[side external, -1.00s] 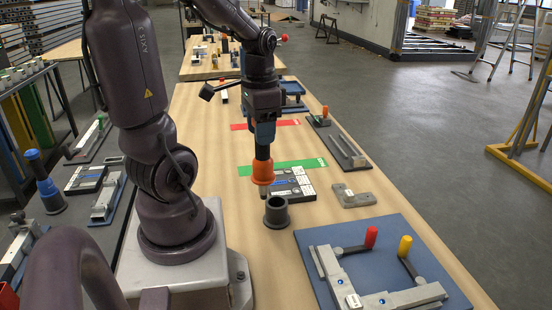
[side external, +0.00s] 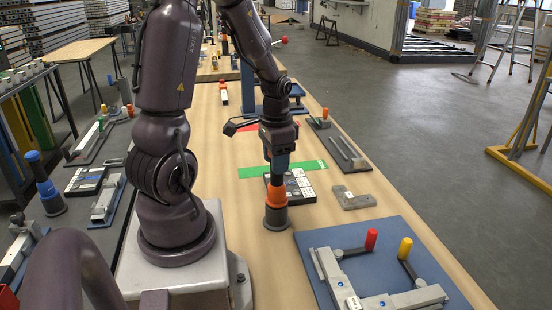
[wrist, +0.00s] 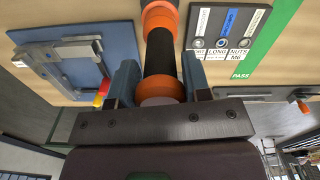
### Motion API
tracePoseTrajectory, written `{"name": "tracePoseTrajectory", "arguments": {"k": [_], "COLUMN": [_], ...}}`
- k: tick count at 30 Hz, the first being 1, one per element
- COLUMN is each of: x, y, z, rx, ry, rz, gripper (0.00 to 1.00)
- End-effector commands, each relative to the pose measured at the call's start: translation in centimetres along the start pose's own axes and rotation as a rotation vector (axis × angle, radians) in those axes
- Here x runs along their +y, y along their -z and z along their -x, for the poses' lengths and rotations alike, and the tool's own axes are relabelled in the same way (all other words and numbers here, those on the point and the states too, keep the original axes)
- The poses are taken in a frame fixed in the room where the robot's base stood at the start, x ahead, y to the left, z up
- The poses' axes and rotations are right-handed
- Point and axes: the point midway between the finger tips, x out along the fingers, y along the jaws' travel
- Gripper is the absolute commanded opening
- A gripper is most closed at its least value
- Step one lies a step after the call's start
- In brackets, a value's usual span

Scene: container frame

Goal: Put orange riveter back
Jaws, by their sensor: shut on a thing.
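The orange riveter (side external: 276,196) is upright, with an orange collar and a dark body. My gripper (side external: 279,166) is shut on its upper part. The dark round holder (side external: 277,217) stands on the table directly below, and the riveter's lower end appears to be inside its mouth; how deep it sits is hidden. In the wrist view the riveter (wrist: 160,52) runs between the two fingers of my gripper (wrist: 161,85), with orange bands at both ends of its black body.
A labelled nut box (side external: 298,187) lies just behind the holder. A grey bracket (side external: 354,198) lies to the right. A blue board (side external: 330,237) with red- and yellow-handled clamps is at front right. A blue tool (side external: 45,183) stands on the left bench.

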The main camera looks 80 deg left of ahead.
Motion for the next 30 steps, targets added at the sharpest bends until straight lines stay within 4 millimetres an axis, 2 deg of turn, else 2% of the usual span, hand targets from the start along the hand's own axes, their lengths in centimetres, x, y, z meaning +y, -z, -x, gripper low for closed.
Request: {"name": "tracePoseTrajectory", "arguments": {"k": [13, 14, 16, 17, 26, 30], "x": [0.0, 0.0, 0.0, 0.0, 0.0, -0.1], "y": [0.0, 0.0, 0.0, 0.0, 0.0, 0.1], "z": [-1.0, -1.0, -1.0, -1.0, -0.7, 0.8], "rx": [0.000, -0.001, 0.000, 0.000, 0.001, 0.004], "ry": [0.000, 0.000, 0.000, 0.000, 0.001, 0.003], "rz": [0.000, 0.000, 0.000, 0.000, 0.000, 0.001], "gripper": [0.23, 0.51, 0.67, 0.70, 0.70, 0.70]}}
